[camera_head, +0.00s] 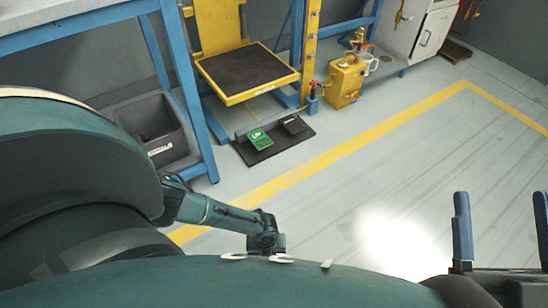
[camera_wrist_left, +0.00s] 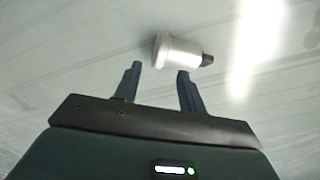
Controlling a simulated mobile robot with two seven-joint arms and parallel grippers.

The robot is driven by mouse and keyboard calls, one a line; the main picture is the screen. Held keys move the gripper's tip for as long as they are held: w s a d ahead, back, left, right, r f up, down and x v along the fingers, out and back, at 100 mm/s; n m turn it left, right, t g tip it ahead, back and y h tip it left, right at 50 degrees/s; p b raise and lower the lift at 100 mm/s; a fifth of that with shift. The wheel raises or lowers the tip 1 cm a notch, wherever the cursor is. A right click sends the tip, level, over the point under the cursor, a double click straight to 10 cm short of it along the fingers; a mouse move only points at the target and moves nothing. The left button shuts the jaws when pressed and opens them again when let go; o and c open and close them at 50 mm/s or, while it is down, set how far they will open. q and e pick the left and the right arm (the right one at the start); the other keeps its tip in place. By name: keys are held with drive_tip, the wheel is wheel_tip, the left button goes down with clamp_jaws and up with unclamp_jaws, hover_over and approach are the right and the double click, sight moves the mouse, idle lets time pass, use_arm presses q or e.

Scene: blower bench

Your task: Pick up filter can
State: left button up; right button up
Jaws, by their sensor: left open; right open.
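The filter can appears to be the pale silver-white cylinder (camera_wrist_left: 180,52) with a wider rim at its left end and a dark piece at its right end. It lies on its side on a grey-green surface in the left wrist view. My left gripper (camera_wrist_left: 159,70) is open, its two dark blue fingers pointing toward the can. The can shows just beyond the fingertips, offset toward the right finger, and nothing is between the fingers. I cannot tell the remaining distance. In the head view I do not see the can. My right gripper (camera_head: 500,200) is open and empty at the lower right.
A blue-framed bench (camera_head: 75,22) stands at the left with a dark bin (camera_head: 155,130) beneath. A yellow platform (camera_head: 248,72), a pedal mat (camera_head: 272,142) and a yellow machine (camera_head: 345,80) stand along the back. The grey floor (camera_head: 330,200) inside the yellow line is clear.

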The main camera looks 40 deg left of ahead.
use_arm(q)
drive_tip(key=f+b, duration=0.2)
drive_tip(key=f, duration=0.1)
drive_tip(key=f+b, duration=0.1)
drive_tip(key=shift+d+f, duration=0.25)
drive_tip(key=shift+f, duration=0.3)
use_arm(e)
drive_tip(key=r+n+y, duration=0.4)
drive_tip(key=n+y, duration=0.1)
drive_tip(key=shift+s+d+r, duration=0.2)
drive_tip(key=shift+s+r, duration=0.05)
drive_tip(key=shift+s, duration=0.1)
use_arm(q)
drive_tip(key=shift+c, duration=0.4)
clamp_jaws()
